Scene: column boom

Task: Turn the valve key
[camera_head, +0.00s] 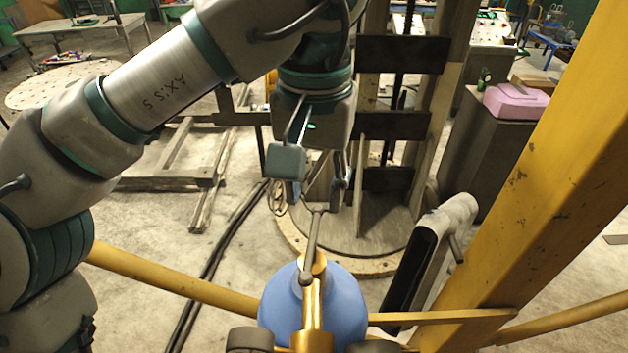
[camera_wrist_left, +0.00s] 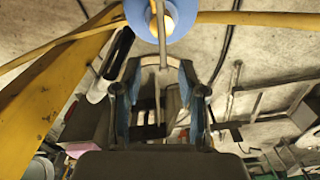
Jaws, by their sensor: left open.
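The valve key (camera_head: 313,245) is a thin grey metal bar. It rises from a brass valve (camera_head: 312,312) on top of a blue rounded tank (camera_head: 345,305). My left gripper (camera_head: 318,198) is open at the key's far upper end, with one finger on each side. In the left wrist view the key (camera_wrist_left: 162,48) runs from the brass fitting toward the gap between the blue-padded fingers of my left gripper (camera_wrist_left: 159,78). I cannot tell whether either finger touches the key. My right gripper does not show.
A thick yellow beam (camera_head: 545,170) slants along the right, and thinner yellow bars (camera_head: 170,278) flank the tank. A grey and black device (camera_head: 425,255) stands right of the tank. Behind are a wooden column on a round base (camera_head: 290,240), dark floor cables (camera_head: 225,255) and a pink box (camera_head: 517,101).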

